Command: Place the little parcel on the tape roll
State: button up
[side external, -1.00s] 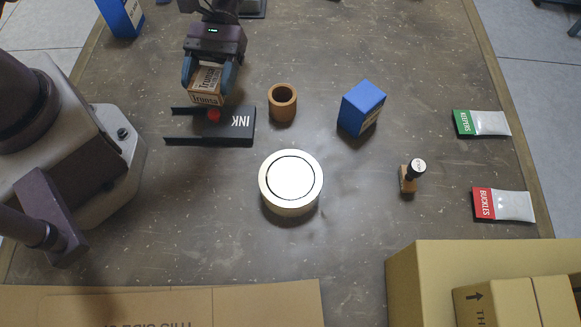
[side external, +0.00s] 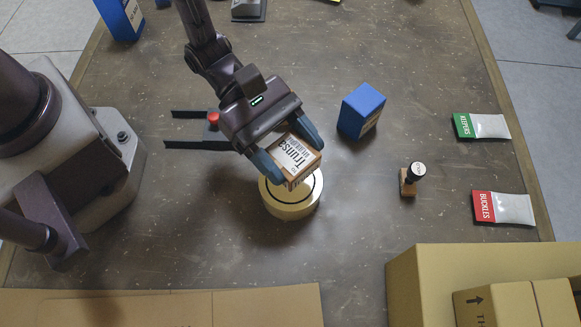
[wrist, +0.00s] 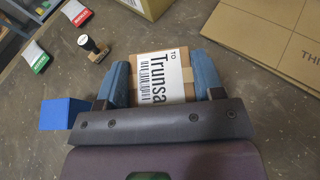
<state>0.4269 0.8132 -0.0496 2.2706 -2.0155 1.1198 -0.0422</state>
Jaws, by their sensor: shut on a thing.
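The little parcel (side external: 291,161) is a small brown box with a white printed label. My gripper (side external: 290,157) is shut on it, with one blue finger on each side. The parcel also shows between the fingers in the wrist view (wrist: 164,78). The tape roll (side external: 291,207) is a round, pale roll standing flat on the table. In the side external view the parcel overlaps the far part of its top. I cannot tell whether the two touch. The roll is hidden in the wrist view.
A blue box (side external: 361,110) stands right of my gripper. A stamp (side external: 409,180) and two pouches, green-ended (side external: 482,126) and red-ended (side external: 503,207), lie further right. A cardboard box (side external: 420,262) fills the front right.

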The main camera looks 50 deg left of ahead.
aim_at(290, 170)
notch_tip(290, 170, down, 5)
jog(key=shift+f, duration=0.2)
jog(key=o, duration=0.9)
jog(key=shift+o, duration=0.2)
jog(key=v, duration=1.2)
jog(key=s+a+r+m+g+y, duration=0.1)
jog(key=s+a+r+m+y, duration=0.1)
jog(key=r+m, duration=0.35)
jog(key=s+a+r+m+g+y, duration=0.1)
jog(key=a+r+m+g+y, duration=0.1)
jog(key=r+m, duration=0.4)
jog(key=s+a+r+m+t+y, duration=0.2)
jog(key=a+r+m+t+y, duration=0.4)
jog(key=a+r, duration=0.7)
jog(key=t+y, duration=0.2)
jog(key=y, duration=0.1)
jog(key=shift+s+a+t, duration=0.25)
jog(key=shift+a+t, duration=0.05)
jog(key=shift+a, duration=0.05)
